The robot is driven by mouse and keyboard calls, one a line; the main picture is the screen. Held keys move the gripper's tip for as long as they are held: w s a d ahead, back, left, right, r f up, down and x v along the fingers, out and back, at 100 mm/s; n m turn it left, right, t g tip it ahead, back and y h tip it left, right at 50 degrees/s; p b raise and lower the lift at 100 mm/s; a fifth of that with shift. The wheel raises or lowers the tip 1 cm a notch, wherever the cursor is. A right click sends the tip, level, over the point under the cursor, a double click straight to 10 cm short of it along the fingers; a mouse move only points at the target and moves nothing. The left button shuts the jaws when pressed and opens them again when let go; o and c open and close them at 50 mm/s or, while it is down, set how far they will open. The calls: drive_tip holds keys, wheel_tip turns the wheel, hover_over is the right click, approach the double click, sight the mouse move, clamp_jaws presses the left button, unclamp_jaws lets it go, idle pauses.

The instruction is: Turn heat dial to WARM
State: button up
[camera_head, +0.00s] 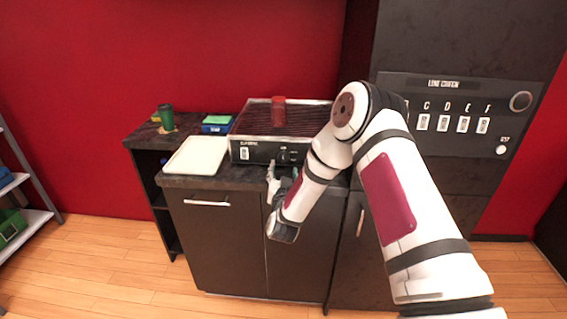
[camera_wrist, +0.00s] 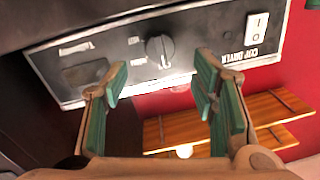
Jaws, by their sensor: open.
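The heat dial (camera_wrist: 160,48) is a dark round knob on the grey front panel (camera_wrist: 110,55) of a countertop unit (camera_head: 265,152). Small labels surround it, too blurred to read, so I cannot tell its setting. My gripper (camera_wrist: 160,76) is open and empty, with green-padded fingers. In the wrist view the dial shows beyond the fingertips, between the two fingers, and they appear apart from it. In the head view my gripper is low in front of the panel, partly hidden by my arm.
A white rocker switch (camera_wrist: 257,26) sits on the same panel. A red cup (camera_head: 278,111) stands on top of the unit. A pale tray (camera_head: 197,155), a green cup (camera_head: 166,117) and a blue box (camera_head: 217,124) are left of it. A tall dark machine (camera_head: 460,90) stands at right.

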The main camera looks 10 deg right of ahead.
sight(284, 160)
drive_tip(key=x, duration=0.6)
drive_tip(key=c, duration=1.2)
